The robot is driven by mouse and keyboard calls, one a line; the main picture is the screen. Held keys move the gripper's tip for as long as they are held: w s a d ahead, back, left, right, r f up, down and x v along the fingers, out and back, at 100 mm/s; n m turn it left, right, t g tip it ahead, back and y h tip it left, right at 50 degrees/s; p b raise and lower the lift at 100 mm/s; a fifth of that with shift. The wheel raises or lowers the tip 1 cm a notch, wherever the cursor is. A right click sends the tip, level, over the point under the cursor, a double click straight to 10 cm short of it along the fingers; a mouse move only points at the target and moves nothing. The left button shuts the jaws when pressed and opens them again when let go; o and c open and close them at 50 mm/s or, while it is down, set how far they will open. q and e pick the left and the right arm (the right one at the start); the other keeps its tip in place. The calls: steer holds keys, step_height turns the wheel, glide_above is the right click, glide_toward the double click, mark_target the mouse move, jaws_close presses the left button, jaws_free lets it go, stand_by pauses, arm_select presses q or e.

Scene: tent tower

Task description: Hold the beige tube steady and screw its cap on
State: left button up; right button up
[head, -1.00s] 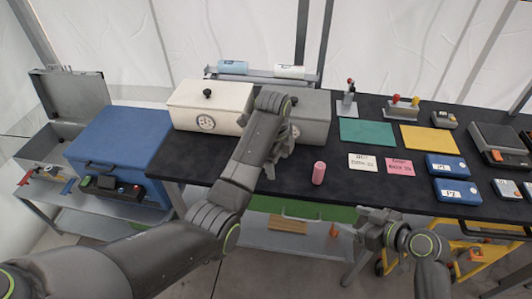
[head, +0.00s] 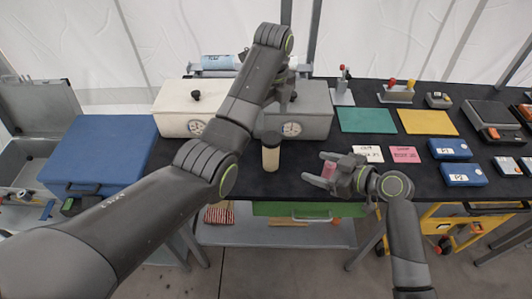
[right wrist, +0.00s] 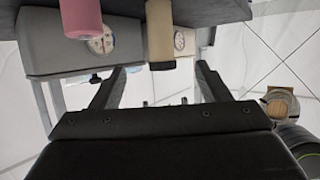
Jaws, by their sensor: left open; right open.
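The beige tube (head: 271,158) stands upright on the black table, with a dark cap-like top (head: 271,137); I cannot tell how firmly the top sits. The tube also shows, inverted, in the right wrist view (right wrist: 160,32). My left gripper (head: 288,76) is above and behind the tube, apart from it and partly hidden by my own arm. My right gripper (head: 317,169) is open and empty over the front table edge, to the right of the beige tube. In the right wrist view its fingers (right wrist: 157,82) are spread, with the beige tube beyond them.
A pink tube (head: 328,171) stands close by, partly hidden by my right gripper. White (head: 180,122) and grey (head: 312,125) boxes with dials stand behind. Cards (head: 405,154), mats (head: 367,120) and blue boxes (head: 449,148) lie to the right.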

mark_target(277, 156)
arm_select(q)
steer(key=shift+s+d, duration=0.15)
steer(key=shift+d, duration=0.1)
steer(key=shift+a, duration=0.3)
arm_select(e)
steer(key=x, duration=1.7)
steer(key=shift+a+f, duration=0.15)
steer(key=shift+f, duration=0.05)
jaws_close()
arm_select(q)
steer(key=n, duration=0.4)
steer(key=shift+n, duration=0.3)
steer(key=n, duration=1.5)
steer(key=shift+n, duration=0.3)
steer(key=n, duration=0.6)
steer(key=shift+n, duration=0.4)
